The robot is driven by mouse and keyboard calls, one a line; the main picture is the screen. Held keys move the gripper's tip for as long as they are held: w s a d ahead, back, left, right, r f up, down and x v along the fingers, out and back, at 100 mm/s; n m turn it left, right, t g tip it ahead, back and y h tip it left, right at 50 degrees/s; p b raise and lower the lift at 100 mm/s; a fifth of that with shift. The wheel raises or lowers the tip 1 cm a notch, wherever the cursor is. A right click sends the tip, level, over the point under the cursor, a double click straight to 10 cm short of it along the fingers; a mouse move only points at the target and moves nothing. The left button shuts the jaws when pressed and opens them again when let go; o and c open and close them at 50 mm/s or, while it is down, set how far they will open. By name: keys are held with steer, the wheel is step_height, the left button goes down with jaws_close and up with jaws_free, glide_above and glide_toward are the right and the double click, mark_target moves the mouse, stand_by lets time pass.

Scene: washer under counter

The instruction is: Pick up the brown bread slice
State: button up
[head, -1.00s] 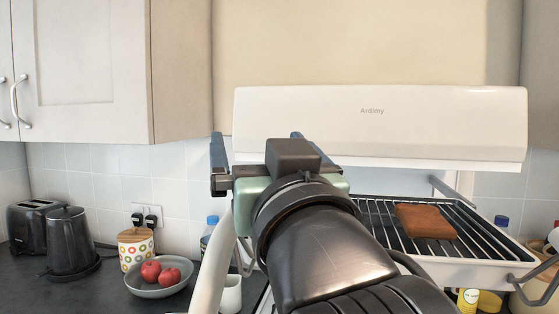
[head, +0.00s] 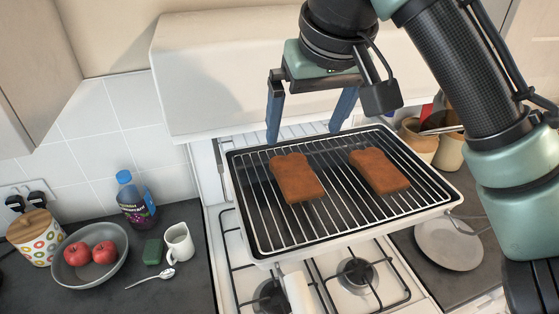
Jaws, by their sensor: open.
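Two brown bread slices lie flat on the wire rack of the grill pan (head: 262,237). One brown bread slice (head: 297,178) is left of centre and the other brown bread slice (head: 379,171) is to the right. My gripper (head: 304,136) is above the back of the rack, fingers pointing down, spread wide with nothing between them. It appears higher than and behind the slices, apart from both. Both slices are fully visible.
The white grill hood (head: 215,85) is close behind my gripper. Stove burners (head: 356,276) are below the pan. A bowl (head: 112,268) with red apples, a bottle (head: 136,200), a jug (head: 179,244) and a green sponge (head: 153,252) stand on the left counter. A plate (head: 449,243) is at right.

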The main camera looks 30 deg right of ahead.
steer(key=p, duration=0.1)
glide_above(295, 172)
steer(key=s+a, duration=0.1)
steer(key=s, duration=0.1)
step_height(295, 172, down, 6)
steer(key=shift+s+r, duration=0.1)
steer(key=p+x, duration=0.2)
steer(key=x, duration=0.2)
steer(key=shift+d+f+p, duration=0.15)
steer(key=shift+f+p, duration=0.1)
steer(key=shift+p, duration=0.05)
steer(key=shift+f, duration=0.5)
steer(key=shift+f, duration=0.15)
steer(key=c, duration=1.2)
steer(key=shift+c, duration=0.2)
